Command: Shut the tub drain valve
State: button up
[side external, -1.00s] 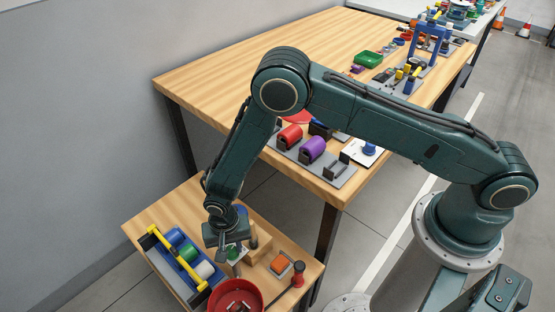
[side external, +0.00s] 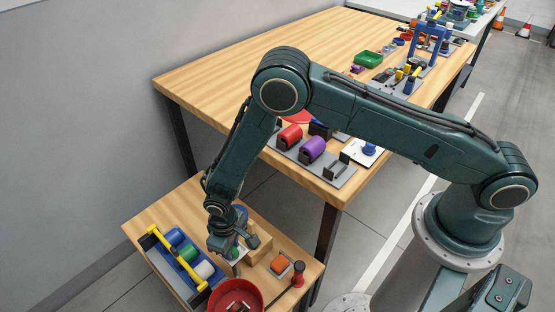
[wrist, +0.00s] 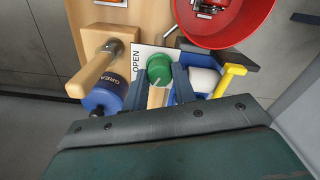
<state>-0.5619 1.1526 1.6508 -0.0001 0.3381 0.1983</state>
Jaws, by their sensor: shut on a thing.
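The green round knob (wrist: 160,68) of the drain valve sits by a white plate (wrist: 144,62) printed "OPEN" in the wrist view. A pale line shows on the knob's top. My gripper (wrist: 160,82) is shut on the knob, with one finger on each side. In the side view my gripper (side external: 233,256) points down at the low wooden table, and the valve is mostly hidden under it. A red round tub (wrist: 222,22) stands close by, with metal parts inside; it also shows in the side view (side external: 236,296).
A blue tray (side external: 160,258) with a yellow handle (side external: 178,260) and coloured rolls lies left of my gripper. A blue grease can (wrist: 104,97) is close by.

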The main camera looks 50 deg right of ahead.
jog(key=n, duration=0.4)
jog(key=shift+n, duration=0.4)
jog(key=o, duration=1)
jog(key=shift+r, duration=0.15)
notch_tip(320, 180, up, 14)
jog(key=shift+f, duration=0.2)
dwell(0.3)
